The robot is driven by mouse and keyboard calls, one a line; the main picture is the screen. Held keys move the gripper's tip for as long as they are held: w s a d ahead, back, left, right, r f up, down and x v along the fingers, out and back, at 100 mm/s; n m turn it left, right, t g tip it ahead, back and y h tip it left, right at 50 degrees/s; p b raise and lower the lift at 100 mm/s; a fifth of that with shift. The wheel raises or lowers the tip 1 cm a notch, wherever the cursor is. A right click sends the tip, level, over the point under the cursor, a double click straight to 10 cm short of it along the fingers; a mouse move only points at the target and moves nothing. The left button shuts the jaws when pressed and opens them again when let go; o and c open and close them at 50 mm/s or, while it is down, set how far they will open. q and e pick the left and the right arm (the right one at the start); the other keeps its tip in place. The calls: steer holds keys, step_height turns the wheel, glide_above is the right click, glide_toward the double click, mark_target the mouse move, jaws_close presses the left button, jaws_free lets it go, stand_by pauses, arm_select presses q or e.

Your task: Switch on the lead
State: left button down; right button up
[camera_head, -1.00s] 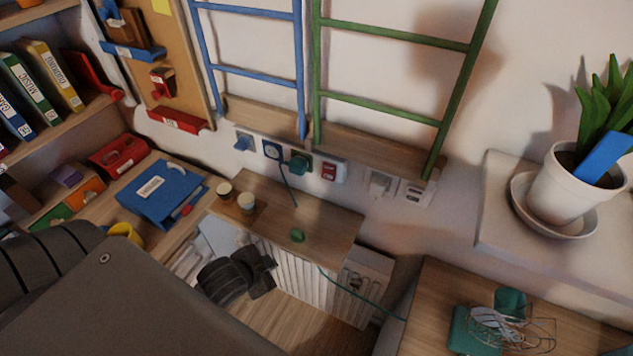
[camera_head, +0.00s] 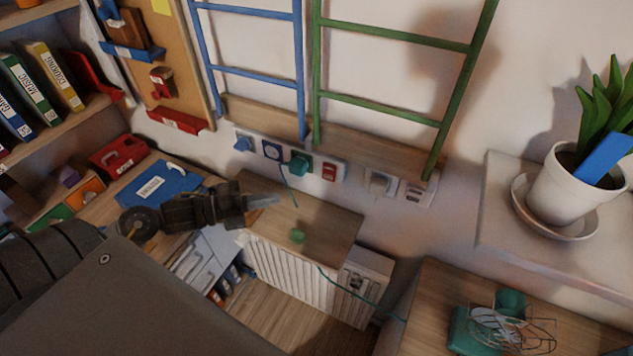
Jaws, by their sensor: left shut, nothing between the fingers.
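A thin green lead (camera_head: 288,184) hangs from a green plug (camera_head: 299,163) in the wall socket strip to the wooden shelf above the radiator. A small green piece (camera_head: 297,236) sits on that shelf; whether it is a switch is too small to tell. The lead (camera_head: 360,298) shows again over the shelf's front and runs right, toward a green wire-caged fan (camera_head: 502,325). A red switch (camera_head: 329,171) is on the wall strip. My left gripper (camera_head: 276,200) is shut and empty over the shelf, up-left of the green piece and apart from it. My right gripper is out of view.
The wooden shelf (camera_head: 335,225) is clear around the green piece. A white radiator (camera_head: 290,275) is below it. Blue and green ladders (camera_head: 395,112) rise above the sockets. A blue case (camera_head: 155,185) lies left; a potted plant (camera_head: 565,195) stands right.

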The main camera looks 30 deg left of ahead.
arm_select(q)
steer(key=shift+w, duration=0.1)
steer(key=p, duration=0.4)
glide_toward(332, 180)
steer(key=d, duration=0.4)
steer(key=shift+w+f+p, duration=0.2)
steer(key=shift+w+p, duration=0.4)
steer(key=shift+w, duration=1.55)
